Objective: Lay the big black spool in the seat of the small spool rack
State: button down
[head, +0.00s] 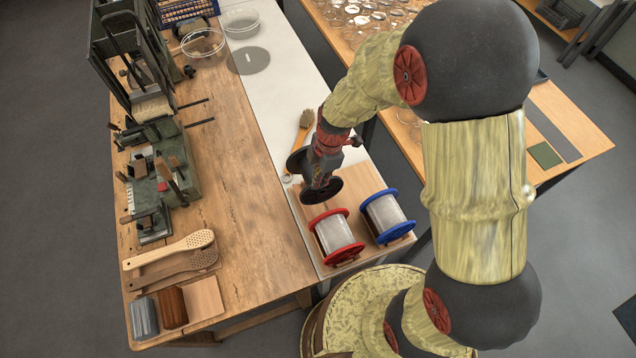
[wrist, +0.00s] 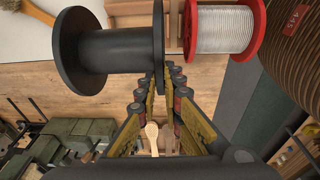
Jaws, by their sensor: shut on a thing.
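The big black spool (head: 321,191) is held by my gripper (head: 322,176) over the white strip, at the left edge of a wooden board. In the wrist view, the jaws of my gripper (wrist: 160,78) close on the right flange of the black spool (wrist: 112,52); its bare barrel extends left to the other flange. A red-flanged spool (head: 337,235) and a blue-flanged spool (head: 386,216) of pale filament lie to its lower right. Brown wooden parts (wrist: 130,9) show behind the black spool in the wrist view; I cannot tell whether they form the small rack's seat.
The wooden board (head: 366,176) has bare room above the coloured spools. A wooden-handled brush (head: 303,126) lies close behind my gripper. Green machinery (head: 160,170) and paddle-shaped brush backs (head: 180,248) occupy the left bench. Two clear bowls (head: 203,43) (head: 240,20) stand farther back.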

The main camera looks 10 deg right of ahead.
aim_at(318, 191)
jog(key=shift+f+b, duration=1.25)
jog(key=shift+f, duration=2.3)
notch_tip(318, 191, down, 3)
jog(key=b, duration=0.3)
jog(key=shift+r+b, duration=0.1)
jog(key=shift+b, duration=0.3)
jog(key=shift+d+b, duration=0.15)
jog(key=shift+b, duration=0.25)
jog(key=shift+f+b, duration=0.55)
jog(key=shift+b, duration=0.15)
jog(key=c, duration=1.9)
grip_release()
jog(key=shift+o, duration=0.9)
jog(key=shift+s+f, duration=0.1)
jog(key=shift+o, duration=1.3)
